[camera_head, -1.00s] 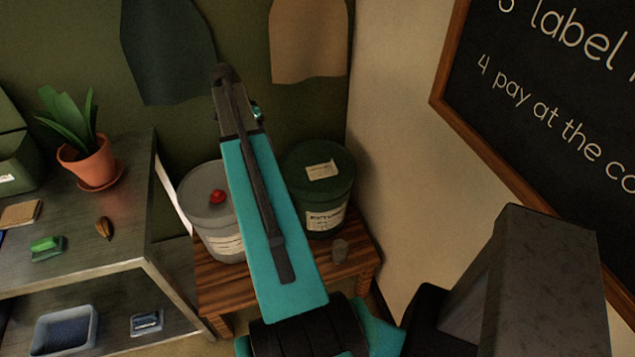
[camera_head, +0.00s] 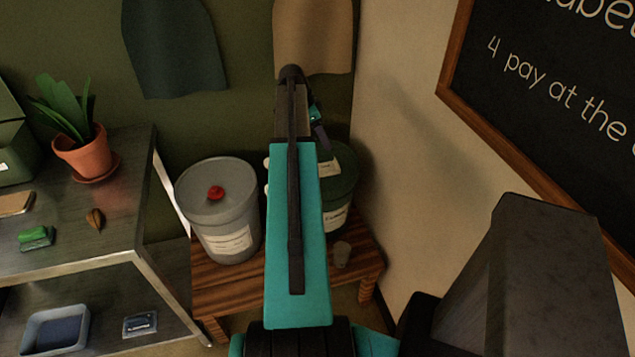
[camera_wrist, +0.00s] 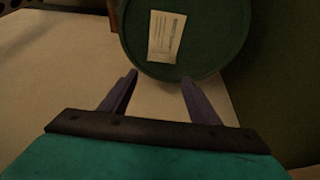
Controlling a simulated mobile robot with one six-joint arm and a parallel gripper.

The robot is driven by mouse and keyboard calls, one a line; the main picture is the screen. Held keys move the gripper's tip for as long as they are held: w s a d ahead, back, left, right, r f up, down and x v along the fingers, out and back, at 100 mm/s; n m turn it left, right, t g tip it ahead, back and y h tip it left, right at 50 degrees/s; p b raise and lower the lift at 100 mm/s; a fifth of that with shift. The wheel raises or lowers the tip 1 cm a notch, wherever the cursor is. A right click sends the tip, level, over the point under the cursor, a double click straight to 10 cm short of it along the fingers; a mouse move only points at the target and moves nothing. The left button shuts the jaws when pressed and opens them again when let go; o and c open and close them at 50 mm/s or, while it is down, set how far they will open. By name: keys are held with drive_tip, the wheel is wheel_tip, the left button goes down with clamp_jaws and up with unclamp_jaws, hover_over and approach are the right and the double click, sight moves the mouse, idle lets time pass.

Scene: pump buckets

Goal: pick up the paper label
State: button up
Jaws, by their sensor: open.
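The paper label (camera_wrist: 165,37) is a pale printed rectangle lying on the lid of the dark green bucket (camera_wrist: 210,58). In the head view, part of the label (camera_head: 327,168) shows beside my arm, on top of the green bucket (camera_head: 338,215); the rest is hidden. In the wrist view, my gripper (camera_wrist: 160,76) is open, with nothing between its fingers. Its fingertips appear near the edge of the lid, just below the label in the picture. I cannot tell how high they are above the lid. In the head view my arm mostly covers the gripper.
A grey bucket (camera_head: 218,205) with a red cap (camera_head: 215,193) stands left of the green one on a wooden stool (camera_head: 240,292). A small cup (camera_head: 342,254) is at the stool's front. A metal shelf (camera_head: 75,230) is at left, a wall with a chalkboard (camera_head: 560,85) at right.

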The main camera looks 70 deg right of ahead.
drive_tip(key=shift+f, duration=0.1)
drive_tip(key=p, duration=0.2)
hover_over(336, 162)
drive_tip(key=w+a, duration=0.2)
drive_tip(key=shift+s+f, duration=0.15)
drive_tip(key=shift+f, duration=1.8)
drive_tip(key=shift+s+f, duration=0.1)
drive_tip(key=shift+f, duration=1.85)
drive_tip(key=shift+p+x, duration=1.2)
drive_tip(key=shift+x, duration=0.3)
drive_tip(key=shift+p+x, duration=0.3)
drive_tip(key=shift+x, duration=0.75)
drive_tip(key=shift+w+d, duration=0.1)
drive_tip(key=shift+d, duration=0.05)
drive_tip(key=c, duration=1)
